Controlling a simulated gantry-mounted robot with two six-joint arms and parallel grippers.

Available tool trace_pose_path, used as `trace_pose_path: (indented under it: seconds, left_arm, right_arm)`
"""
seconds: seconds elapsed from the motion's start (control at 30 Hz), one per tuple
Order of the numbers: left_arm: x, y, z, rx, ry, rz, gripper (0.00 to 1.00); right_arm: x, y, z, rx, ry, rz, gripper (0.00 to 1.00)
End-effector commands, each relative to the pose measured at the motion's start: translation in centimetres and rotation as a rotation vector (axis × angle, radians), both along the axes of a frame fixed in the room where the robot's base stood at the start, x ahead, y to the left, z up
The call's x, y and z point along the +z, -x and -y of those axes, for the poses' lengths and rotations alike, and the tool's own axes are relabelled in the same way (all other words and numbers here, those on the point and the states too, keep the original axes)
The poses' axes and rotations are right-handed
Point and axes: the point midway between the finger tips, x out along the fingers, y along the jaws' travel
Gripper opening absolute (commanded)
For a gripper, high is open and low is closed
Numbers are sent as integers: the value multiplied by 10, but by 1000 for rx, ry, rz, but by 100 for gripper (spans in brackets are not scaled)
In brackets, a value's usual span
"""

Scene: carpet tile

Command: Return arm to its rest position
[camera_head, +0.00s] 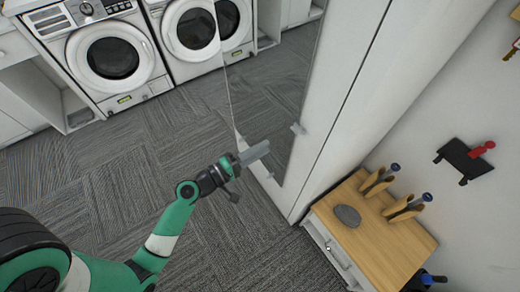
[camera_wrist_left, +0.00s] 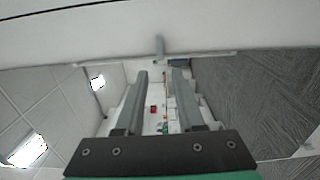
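My left arm, green and white, comes in from the lower left of the head view. Its gripper (camera_head: 262,148) is level with the lower part of a tall white cabinet (camera_head: 335,110) with a dark mirror-like panel (camera_head: 285,100). In the left wrist view the two grey fingers of the left gripper (camera_wrist_left: 160,74) stand apart, with nothing held between them. A small grey handle (camera_wrist_left: 159,45) on a pale panel shows beyond the fingertips. I cannot tell whether the gripper touches the cabinet. My right gripper is in neither view.
White washing machines (camera_head: 112,58) stand at the back left. A black wall rack (camera_head: 463,160) hangs above. The grey carpet (camera_head: 110,170) left of my arm is clear.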

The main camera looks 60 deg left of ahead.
Motion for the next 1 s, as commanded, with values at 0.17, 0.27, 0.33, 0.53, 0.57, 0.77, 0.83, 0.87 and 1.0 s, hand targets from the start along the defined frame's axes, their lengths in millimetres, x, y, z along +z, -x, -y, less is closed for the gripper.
trace_pose_path:
  seconds: [0.17, 0.27, 0.33, 0.53, 0.57, 0.77, 0.83, 0.87, 1.0]
  left_arm:
    - [0, 3, 0, 0, 0, 0, 38]
    - [0, 3, 0, 0, 0, 0, 38]
    - [0, 2, 0, 0, 0, 0, 38]
    - [0, 2, 0, 0, 0, 0, 38]
    - [0, 2, 0, 0, 0, 0, 38]
    - [32, -24, 24, -82, -38, 66, 38]
    - [70, -45, 40, -137, -82, 146, 38]
    - [92, -54, 49, -160, -112, 188, 38]
    - [203, -83, 100, -240, -332, 396, 38]
  right_arm:
    - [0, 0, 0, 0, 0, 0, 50]
    - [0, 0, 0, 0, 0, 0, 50]
    - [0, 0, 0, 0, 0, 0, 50]
    - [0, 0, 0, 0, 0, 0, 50]
    - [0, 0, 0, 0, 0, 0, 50]
    - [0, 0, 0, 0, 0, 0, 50]
    - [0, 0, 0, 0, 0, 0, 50]
    - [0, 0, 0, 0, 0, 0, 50]
    - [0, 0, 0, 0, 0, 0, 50]
